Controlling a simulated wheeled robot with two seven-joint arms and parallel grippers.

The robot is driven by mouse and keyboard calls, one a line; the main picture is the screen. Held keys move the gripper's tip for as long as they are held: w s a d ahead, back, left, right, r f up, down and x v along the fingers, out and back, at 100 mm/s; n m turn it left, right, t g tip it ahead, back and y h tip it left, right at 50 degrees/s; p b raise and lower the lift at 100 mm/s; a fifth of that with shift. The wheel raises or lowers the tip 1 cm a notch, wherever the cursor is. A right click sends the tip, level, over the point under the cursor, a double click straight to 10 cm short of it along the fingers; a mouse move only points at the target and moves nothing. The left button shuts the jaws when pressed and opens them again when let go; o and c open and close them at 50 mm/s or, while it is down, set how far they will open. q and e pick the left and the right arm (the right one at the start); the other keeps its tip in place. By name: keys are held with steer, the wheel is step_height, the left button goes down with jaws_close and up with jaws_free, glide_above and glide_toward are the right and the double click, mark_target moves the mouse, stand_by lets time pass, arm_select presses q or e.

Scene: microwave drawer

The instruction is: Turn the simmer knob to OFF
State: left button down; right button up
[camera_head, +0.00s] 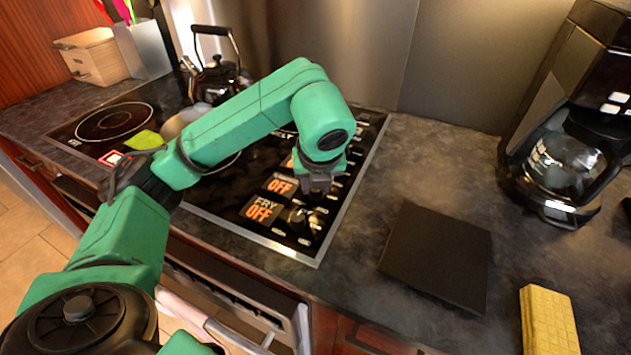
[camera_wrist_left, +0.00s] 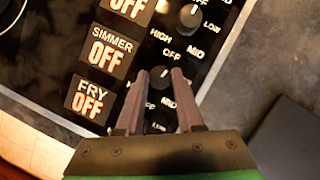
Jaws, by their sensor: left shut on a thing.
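The simmer knob (camera_wrist_left: 160,78) is a dark round knob on the black cooktop panel, level with the SIMMER display (camera_wrist_left: 110,50), which reads OFF in lit letters. My left gripper (camera_wrist_left: 159,72) is shut on this knob, with one fingertip on each side of it. In the head view my left gripper (camera_head: 319,187) points down at the panel beside the SIMMER display (camera_head: 281,185) and hides the knob there. OFF is printed just above the knob in the wrist view. My right gripper is not in view.
The FRY display (camera_head: 262,210) also reads OFF, with the fry knob (camera_head: 300,216) beside it. Another knob (camera_wrist_left: 190,15) sits beyond the held one. A kettle (camera_head: 215,78) stands at the back, and a coffee maker (camera_head: 570,165) and a dark flat board (camera_head: 437,255) are to the right.

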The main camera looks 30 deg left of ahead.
arm_select(q)
steer(key=shift+w+r+n+y+p, duration=0.1)
steer(key=shift+r+n+y+p, duration=0.2)
steer(key=shift+n+p, duration=0.55)
steer(key=shift+f+n+g, duration=0.15)
steer(key=shift+n+g, duration=0.25)
steer(key=shift+n, duration=0.15)
steer(key=shift+f, duration=0.1)
steer(key=c, duration=0.5)
jaws_free()
steer(key=shift+d, duration=0.1)
steer(key=shift+c, duration=0.2)
steer(key=p+v, duration=0.4)
steer(key=v, duration=0.4)
step_height(320, 180, up, 6)
steer(key=p, duration=0.1)
glide_above(322, 207)
steer(key=s+d, duration=0.2)
steer(key=shift+d, duration=0.15)
